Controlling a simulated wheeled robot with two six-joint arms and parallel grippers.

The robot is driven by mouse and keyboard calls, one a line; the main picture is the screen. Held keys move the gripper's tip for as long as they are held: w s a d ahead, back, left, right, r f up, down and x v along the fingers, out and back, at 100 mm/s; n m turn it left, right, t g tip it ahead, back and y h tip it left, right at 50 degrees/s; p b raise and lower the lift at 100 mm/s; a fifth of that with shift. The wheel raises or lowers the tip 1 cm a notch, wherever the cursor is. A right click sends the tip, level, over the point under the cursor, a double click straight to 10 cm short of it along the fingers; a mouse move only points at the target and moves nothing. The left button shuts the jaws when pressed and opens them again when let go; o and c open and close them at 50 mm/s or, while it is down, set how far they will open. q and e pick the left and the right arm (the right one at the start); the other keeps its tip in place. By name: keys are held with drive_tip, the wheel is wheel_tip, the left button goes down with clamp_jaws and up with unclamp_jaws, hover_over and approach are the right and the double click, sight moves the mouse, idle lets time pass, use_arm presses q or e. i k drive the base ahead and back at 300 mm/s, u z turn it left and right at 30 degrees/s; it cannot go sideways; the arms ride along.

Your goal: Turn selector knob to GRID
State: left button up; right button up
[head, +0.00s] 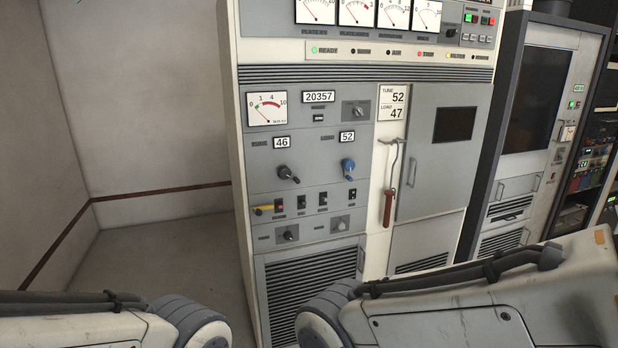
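The grey transmitter rack (350,160) stands in the middle of the head view. Its front has several knobs, and their labels are too small to read, so I cannot tell which one is the selector with GRID. A dark knob (451,33) sits at the upper right beside the meters. A small knob (355,111) sits right of the 20357 counter. A black knob (289,236) and a pale knob (340,225) are low on the panel. Neither gripper is in view; only my arm links show.
A red-handled hook (388,207) hangs between the knob panel and a grey door (442,150) with a handle. Another dark rack (530,120) stands at right. Bare floor (165,265) lies to the left.

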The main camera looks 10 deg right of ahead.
sight(450, 33)
drive_tip(key=i, duration=0.8)
drive_tip(key=z, duration=1.6)
drive_tip(key=i, duration=1.35)
drive_tip(key=z, duration=0.1)
